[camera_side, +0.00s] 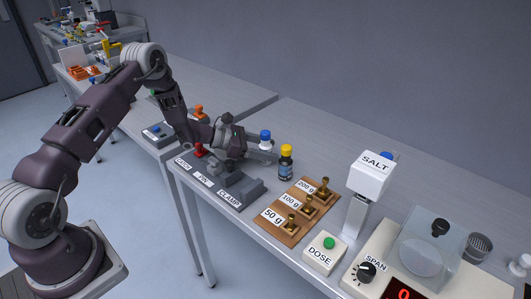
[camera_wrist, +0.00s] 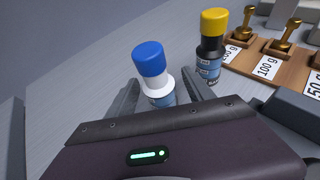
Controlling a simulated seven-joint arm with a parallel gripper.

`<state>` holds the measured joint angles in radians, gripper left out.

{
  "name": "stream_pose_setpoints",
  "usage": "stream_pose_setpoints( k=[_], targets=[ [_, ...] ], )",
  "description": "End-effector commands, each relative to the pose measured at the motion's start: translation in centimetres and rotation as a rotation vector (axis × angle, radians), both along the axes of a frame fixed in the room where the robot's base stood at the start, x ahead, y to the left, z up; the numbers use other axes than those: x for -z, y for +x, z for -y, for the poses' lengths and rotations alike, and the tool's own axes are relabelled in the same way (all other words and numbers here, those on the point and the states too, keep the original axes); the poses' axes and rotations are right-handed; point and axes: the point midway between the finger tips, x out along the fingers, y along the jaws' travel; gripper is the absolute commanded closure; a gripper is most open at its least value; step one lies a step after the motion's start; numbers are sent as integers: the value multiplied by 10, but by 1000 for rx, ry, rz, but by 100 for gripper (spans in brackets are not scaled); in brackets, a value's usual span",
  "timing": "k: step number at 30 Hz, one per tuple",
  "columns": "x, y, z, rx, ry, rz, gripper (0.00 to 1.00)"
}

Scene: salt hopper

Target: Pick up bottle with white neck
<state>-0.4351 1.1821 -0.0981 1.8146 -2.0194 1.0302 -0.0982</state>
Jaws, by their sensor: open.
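The bottle with the white neck (camera_wrist: 157,85) has a blue cap and a blue label. In the wrist view it stands upright between the two fingers of my open gripper (camera_wrist: 163,98), with a gap visible at its sides; its lower part is hidden by the gripper body.
A dark bottle with a yellow cap (camera_side: 286,163) stands close on the right; it also shows in the wrist view (camera_wrist: 210,48). A wooden weight board (camera_side: 300,213) lies beyond it. A grey clamp fixture (camera_side: 236,186) sits below my wrist. The bench behind is clear.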

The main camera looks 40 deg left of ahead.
Motion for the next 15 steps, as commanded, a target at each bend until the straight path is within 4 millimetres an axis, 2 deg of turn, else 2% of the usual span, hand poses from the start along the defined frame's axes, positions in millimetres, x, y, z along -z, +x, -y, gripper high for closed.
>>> stream_pose_setpoints(
  k=[4,11,15],
  targets=[
    [8,15,12,1,-1,1,39],
    [9,17,13,0,-1,-1,39],
    [8,17,13,0,-1,-1,67]
  ],
)
